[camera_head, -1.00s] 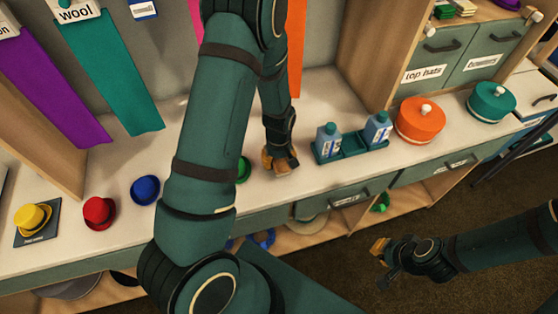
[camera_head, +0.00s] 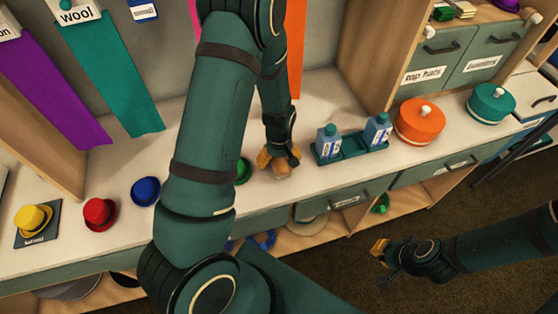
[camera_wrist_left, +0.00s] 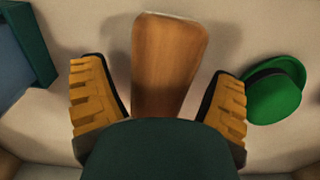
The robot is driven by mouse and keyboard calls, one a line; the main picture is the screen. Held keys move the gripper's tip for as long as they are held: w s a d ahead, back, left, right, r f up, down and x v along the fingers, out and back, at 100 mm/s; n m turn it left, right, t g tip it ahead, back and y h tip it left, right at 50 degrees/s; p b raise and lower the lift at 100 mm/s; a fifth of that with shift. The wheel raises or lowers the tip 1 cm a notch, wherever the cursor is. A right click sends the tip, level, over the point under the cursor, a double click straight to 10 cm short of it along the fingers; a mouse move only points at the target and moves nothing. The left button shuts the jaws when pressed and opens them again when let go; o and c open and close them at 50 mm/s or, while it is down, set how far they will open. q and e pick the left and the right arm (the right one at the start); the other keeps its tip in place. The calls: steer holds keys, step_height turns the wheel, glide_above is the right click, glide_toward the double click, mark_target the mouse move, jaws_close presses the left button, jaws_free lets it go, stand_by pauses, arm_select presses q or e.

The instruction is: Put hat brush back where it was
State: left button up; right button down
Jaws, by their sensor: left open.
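The hat brush, a brown wooden piece (camera_wrist_left: 168,62), lies on the pale counter between the two spread fingers of my left gripper (camera_wrist_left: 160,98) in the left wrist view. A gap shows between each finger and the wood. In the head view my left gripper (camera_head: 279,160) is low over the counter, left of the teal bottle tray, and a bit of the brush (camera_head: 282,173) shows beneath it. The brush's underside is hidden. My right gripper (camera_head: 382,258) hangs over the floor in front of the counter, and its opening is unclear.
A green hat (camera_wrist_left: 275,90) stands close to the right finger in the wrist view. The teal tray (camera_head: 351,149) with two blue bottles is right of my gripper. Blue (camera_head: 146,190), red (camera_head: 99,213) and yellow (camera_head: 33,217) hats stand left; orange (camera_head: 420,122) and teal (camera_head: 491,103) round boxes stand right.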

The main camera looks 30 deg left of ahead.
arm_select(q)
step_height(320, 180, up, 11)
steer(key=shift+f+p, duration=0.1)
steer(key=shift+p, duration=0.9)
arm_select(e)
steer(key=shift+w+d+r, duration=0.1)
steer(key=shift+w+r, duration=0.1)
steer(key=shift+r, duration=0.35)
steer(key=shift+w+r, duration=0.15)
steer(key=shift+r, duration=0.4)
arm_select(q)
steer(key=shift+s, duration=0.1)
arm_select(e)
steer(key=shift+s, duration=0.1)
